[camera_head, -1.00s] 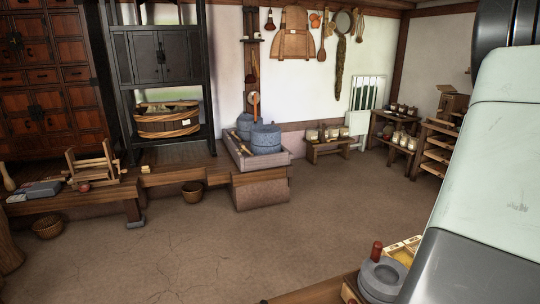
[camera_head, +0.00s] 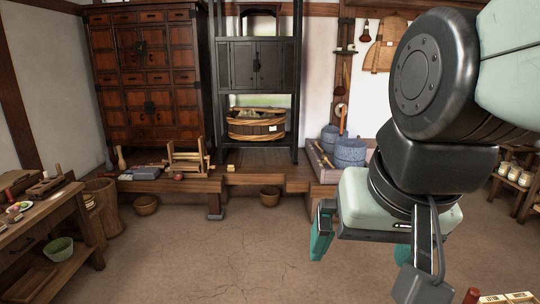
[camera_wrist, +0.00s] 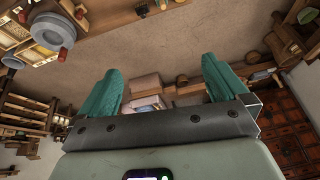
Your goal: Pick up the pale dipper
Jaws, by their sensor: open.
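I cannot make out a pale dipper for certain in either view. A small pale-orange round thing hangs on the wall post (camera_head: 341,108) in the head view, too small to name. My gripper (camera_wrist: 161,75) is open in the wrist view, its two teal fingers wide apart with nothing between them.
A side table (camera_head: 50,215) with a green bowl (camera_head: 58,249) on its lower shelf stands left. A low wooden platform (camera_head: 175,186) runs along the back, before the cabinet (camera_head: 150,75). Grey stone querns (camera_head: 350,152) stand right of the black rack. The middle floor is clear.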

